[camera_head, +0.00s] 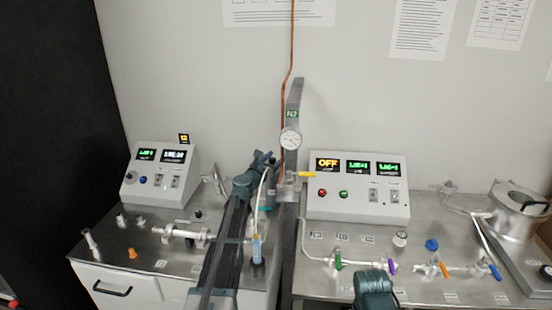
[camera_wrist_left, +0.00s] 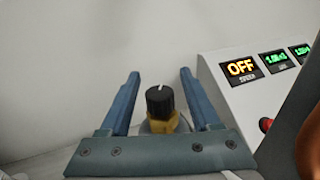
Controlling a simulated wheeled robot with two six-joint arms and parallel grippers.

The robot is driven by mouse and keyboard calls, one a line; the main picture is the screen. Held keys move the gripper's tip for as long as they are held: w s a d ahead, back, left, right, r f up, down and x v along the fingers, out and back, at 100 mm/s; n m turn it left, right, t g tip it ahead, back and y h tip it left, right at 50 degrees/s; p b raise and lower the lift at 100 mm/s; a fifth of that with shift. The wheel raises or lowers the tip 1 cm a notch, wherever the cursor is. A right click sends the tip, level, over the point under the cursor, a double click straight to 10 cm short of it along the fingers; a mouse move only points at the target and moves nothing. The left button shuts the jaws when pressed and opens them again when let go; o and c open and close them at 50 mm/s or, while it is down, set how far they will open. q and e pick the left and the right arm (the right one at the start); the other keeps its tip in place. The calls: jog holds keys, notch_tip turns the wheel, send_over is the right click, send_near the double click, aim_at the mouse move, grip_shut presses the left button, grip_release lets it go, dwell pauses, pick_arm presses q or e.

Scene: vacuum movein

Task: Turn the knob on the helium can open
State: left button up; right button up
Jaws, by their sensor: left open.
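In the left wrist view a black knob (camera_wrist_left: 160,100) with a white mark sits upright on a yellow, brass-like valve body (camera_wrist_left: 161,127). My left gripper (camera_wrist_left: 160,74) is open, with one blue finger on each side of the knob and a visible gap to each. The can under the valve is mostly hidden by the gripper's palm. In the head view my left gripper (camera_head: 264,157) is at the gap between the two benches, left of the right control box, and the knob cannot be made out there. Part of my right arm shows at the bottom edge; its fingers cannot be made out.
The right control box (camera_head: 358,190) shows OFF and stands close to the left gripper's right. A grey post (camera_head: 292,110) with a gauge (camera_head: 290,140) and a yellow-handled valve (camera_head: 307,174) is beside the gripper. Glass tubing with coloured taps (camera_head: 391,267) lies on the right bench.

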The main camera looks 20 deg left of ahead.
pick_arm(q)
jog(key=shift+w, duration=0.15)
grip_shut()
jog(key=shift+d+m+g+h, duration=0.25)
jog(key=shift+m+h, duration=0.55)
jog(key=shift+h, duration=0.4)
jog(key=shift+d+m+g+h, duration=0.15)
jog(key=shift+m+g+h, duration=0.2)
jog(key=shift+m+h, duration=0.65)
jog(key=shift+n, duration=0.3)
grip_release()
jog(key=v, duration=1.4)
